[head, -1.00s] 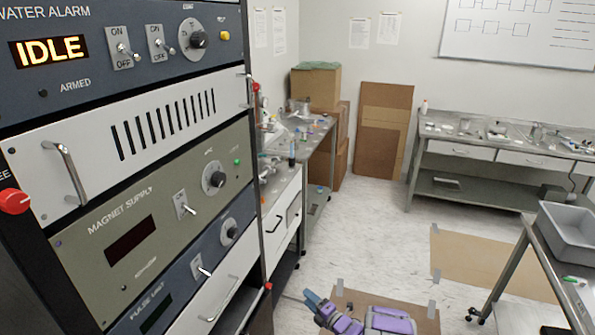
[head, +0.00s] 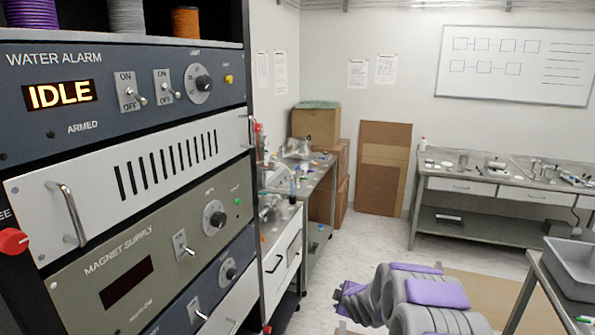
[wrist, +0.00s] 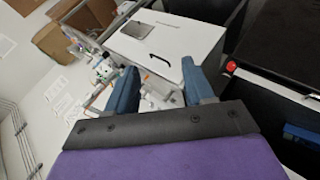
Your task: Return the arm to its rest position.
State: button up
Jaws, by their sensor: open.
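My gripper (wrist: 158,82) shows in the wrist view as two blue fingers spread apart with nothing between them. Behind them are a dark bar and my purple wrist cover. In the head view my arm (head: 420,295), grey ringed links with purple pads, is at the bottom right of centre. A small purple and dark part shows at its left end; I cannot make out the fingers there. The arm is apart from the rack front in the picture.
The equipment rack (head: 120,160) with a red knob (head: 13,241) fills the left. A white drawer cabinet (head: 283,260) stands beyond it. A side table (head: 535,262) with a grey bin (head: 572,262) is at right. A workbench (head: 480,187) lines the back. Open floor lies between.

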jog(key=s+d+r+m+g+h, duration=0.1)
jog(key=s+r+m+g, duration=0.25)
jog(key=s, duration=0.85)
jog(key=s+d+r+m+g+h, duration=0.15)
jog(key=s+r+m, duration=0.3)
jog(key=s, duration=0.85)
jog(key=s+r+m+g, duration=0.3)
jog(key=s+r, duration=0.2)
jog(key=s, duration=0.7)
jog(key=s+a+r+m+g, duration=0.1)
jog(key=s+a+m+g, duration=0.1)
jog(key=s, duration=1.6)
jog(key=shift+s+a+r+m+g+y, duration=0.25)
jog(key=shift+m+g+y, duration=0.2)
jog(key=shift+m+g, duration=0.3)
